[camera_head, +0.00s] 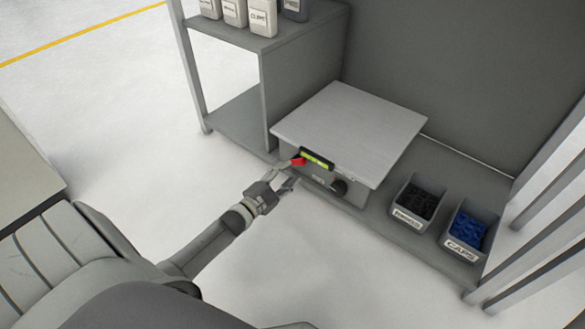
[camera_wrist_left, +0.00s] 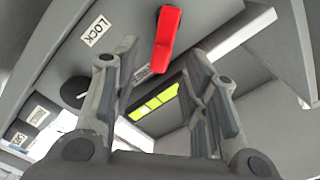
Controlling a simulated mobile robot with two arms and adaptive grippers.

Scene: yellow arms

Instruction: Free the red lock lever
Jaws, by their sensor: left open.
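The red lock lever (camera_head: 298,161) sticks out at the front left of a grey box-shaped device (camera_head: 318,180) with a wide flat top plate (camera_head: 350,130). My left gripper (camera_head: 284,178) is open just in front of the lever. In the left wrist view the lever (camera_wrist_left: 166,38) shows ahead of my open left gripper (camera_wrist_left: 160,62), in the gap between the fingertips. I cannot tell whether a finger touches it. A white LOCK label (camera_wrist_left: 96,30) is beside the lever. My right gripper is not in view.
A yellow-green display (camera_head: 317,159) and a dark round knob (camera_head: 339,187) are on the device's front. Two bins, with black parts (camera_head: 417,201) and blue caps (camera_head: 465,231), stand to the right. White bottles (camera_head: 258,17) stand on the upper left shelf (camera_head: 240,37).

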